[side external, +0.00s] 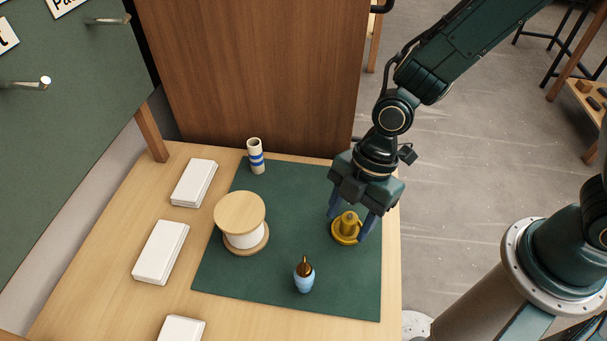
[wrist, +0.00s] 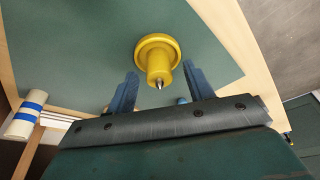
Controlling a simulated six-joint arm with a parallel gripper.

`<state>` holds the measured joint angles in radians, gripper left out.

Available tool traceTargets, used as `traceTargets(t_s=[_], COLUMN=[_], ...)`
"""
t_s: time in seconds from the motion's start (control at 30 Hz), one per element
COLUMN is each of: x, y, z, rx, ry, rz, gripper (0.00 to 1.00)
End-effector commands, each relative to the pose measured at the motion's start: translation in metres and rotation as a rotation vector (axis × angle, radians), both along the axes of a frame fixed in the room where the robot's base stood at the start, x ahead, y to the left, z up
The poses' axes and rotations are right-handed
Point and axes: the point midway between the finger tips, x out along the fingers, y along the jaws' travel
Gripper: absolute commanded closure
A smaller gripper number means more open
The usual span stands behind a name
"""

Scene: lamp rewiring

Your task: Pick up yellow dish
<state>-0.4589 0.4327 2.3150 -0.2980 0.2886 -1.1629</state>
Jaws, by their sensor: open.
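The yellow dish (side external: 346,235) stands upright on the green mat near its right edge. It has a round flanged base and a narrower raised post. In the wrist view the yellow dish (wrist: 157,54) shows its post with a small metal tip pointing toward the camera. My gripper (side external: 349,222) is open above the dish, with one blue finger on each side of its post. In the wrist view my gripper (wrist: 158,80) has its fingertips on either side of the post, with gaps visible. Nothing is held.
A wooden spool (side external: 240,222) stands left of the dish on the green mat (side external: 290,190). A light-blue bottle-like piece (side external: 304,275) is in front, and a blue-striped cylinder (side external: 256,157) is at the back. White boxes (side external: 160,251) line the table's left side.

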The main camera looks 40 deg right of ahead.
Motion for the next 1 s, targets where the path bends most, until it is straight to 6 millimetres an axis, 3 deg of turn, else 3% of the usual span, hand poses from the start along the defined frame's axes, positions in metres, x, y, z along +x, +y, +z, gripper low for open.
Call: traceTargets(t_s=[0.17,0.43,1.0], x=[0.0,0.0,0.001], y=[0.0,0.0,0.001], z=[0.0,0.0,0.011], rx=[0.0,0.0,0.002], ry=[0.0,0.0,-0.003], rz=[0.0,0.0,0.0], gripper=[0.48,0.97,0.97])
